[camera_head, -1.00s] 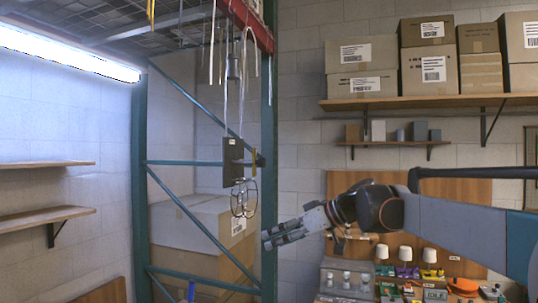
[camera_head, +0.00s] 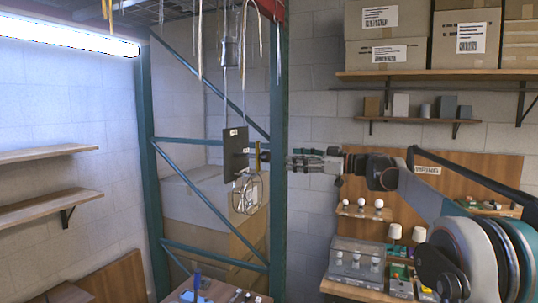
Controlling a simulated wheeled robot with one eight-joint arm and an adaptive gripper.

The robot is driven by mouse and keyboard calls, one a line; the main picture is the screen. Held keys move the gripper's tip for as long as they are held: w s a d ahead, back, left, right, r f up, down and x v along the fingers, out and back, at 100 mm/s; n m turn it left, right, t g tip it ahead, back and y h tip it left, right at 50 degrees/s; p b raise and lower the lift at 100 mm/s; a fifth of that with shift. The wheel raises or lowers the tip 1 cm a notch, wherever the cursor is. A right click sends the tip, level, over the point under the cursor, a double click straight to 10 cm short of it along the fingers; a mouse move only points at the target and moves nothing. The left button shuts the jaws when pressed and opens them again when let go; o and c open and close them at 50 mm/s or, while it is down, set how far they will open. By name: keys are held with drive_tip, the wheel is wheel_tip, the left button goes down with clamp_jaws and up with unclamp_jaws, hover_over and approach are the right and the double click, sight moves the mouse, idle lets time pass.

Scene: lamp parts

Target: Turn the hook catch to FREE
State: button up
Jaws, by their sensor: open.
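A dark hanging plate (camera_head: 235,152) with small white labels hangs below the rack, in front of a blue-green frame. At its right edge is a small brass upright piece (camera_head: 258,156) with a dark part beside it, which may be the hook catch. The lettering is too small to read, so I cannot tell how the catch is set. A wire cage lamp (camera_head: 247,194) hangs below the plate. My gripper (camera_head: 291,161) points left at about the catch's height, just right of it in the picture, with nothing visible in it. Whether it touches anything is unclear.
A blue-green rack post (camera_head: 278,220) stands behind the gripper tip. Pale cords (camera_head: 199,40) hang above the plate. A bench with bulbs and lamp parts (camera_head: 355,262) is at the lower right, and a small table (camera_head: 215,291) is below. Boxed shelves line the right wall.

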sight(269, 157)
drive_tip(key=p+x, duration=0.2)
drive_tip(key=x, duration=0.8)
drive_tip(key=shift+w+a, duration=0.15)
drive_tip(key=shift+a, duration=0.25)
drive_tip(key=c, duration=1.1)
